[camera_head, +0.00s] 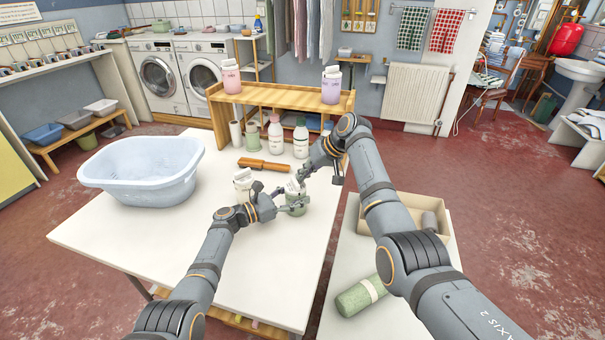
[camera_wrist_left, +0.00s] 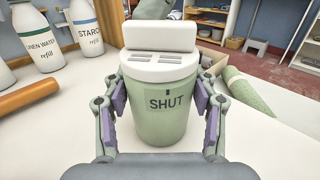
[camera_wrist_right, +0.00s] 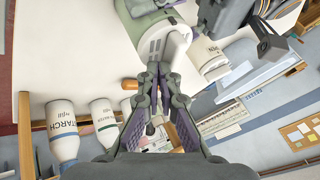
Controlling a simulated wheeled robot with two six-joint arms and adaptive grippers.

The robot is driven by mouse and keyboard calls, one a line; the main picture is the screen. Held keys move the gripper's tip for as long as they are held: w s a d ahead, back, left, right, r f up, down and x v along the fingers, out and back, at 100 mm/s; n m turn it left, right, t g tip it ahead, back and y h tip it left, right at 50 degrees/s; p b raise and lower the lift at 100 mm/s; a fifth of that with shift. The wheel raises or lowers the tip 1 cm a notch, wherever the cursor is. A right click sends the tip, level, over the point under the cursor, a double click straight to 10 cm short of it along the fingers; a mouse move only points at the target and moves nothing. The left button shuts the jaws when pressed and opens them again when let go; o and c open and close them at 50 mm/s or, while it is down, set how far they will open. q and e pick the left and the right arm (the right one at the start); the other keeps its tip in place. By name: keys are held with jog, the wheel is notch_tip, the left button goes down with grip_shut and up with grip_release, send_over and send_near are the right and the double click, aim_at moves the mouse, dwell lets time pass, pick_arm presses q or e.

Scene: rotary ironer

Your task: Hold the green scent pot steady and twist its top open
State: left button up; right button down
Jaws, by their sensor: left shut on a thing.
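The green scent pot (camera_head: 297,207) stands upright over the white table, and it fills the middle of the left wrist view (camera_wrist_left: 160,125). Its white slotted top (camera_wrist_left: 160,66) carries a tall flat white tab, and its green side reads SHUT. My left gripper (camera_head: 290,206) is shut around the pot's body, one finger on each side. My right gripper (camera_head: 303,180) is at the pot's top from behind. In the right wrist view its fingertips (camera_wrist_right: 159,68) are close together just beside the white top (camera_wrist_right: 165,38). Whether they touch the tab is hidden.
A second pot with a white top (camera_head: 243,180) stands just left. A blue basin (camera_head: 145,170) is at left. A green roll (camera_head: 360,297) and cardboard box (camera_head: 412,206) are at right. The front table is clear.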

jog(key=shift+s+d, duration=0.15)
jog(key=shift+s, duration=0.4)
pick_arm(q)
jog(key=o, duration=1.2)
jog(key=shift+o, duration=0.2)
pick_arm(e)
jog(key=s+d+r, duration=0.1)
jog(key=d+r, duration=0.7)
jog(key=d, duration=0.1)
jog(key=shift+d, duration=0.25)
pick_arm(q)
jog(key=v, duration=1.2)
jog(key=shift+a, duration=0.1)
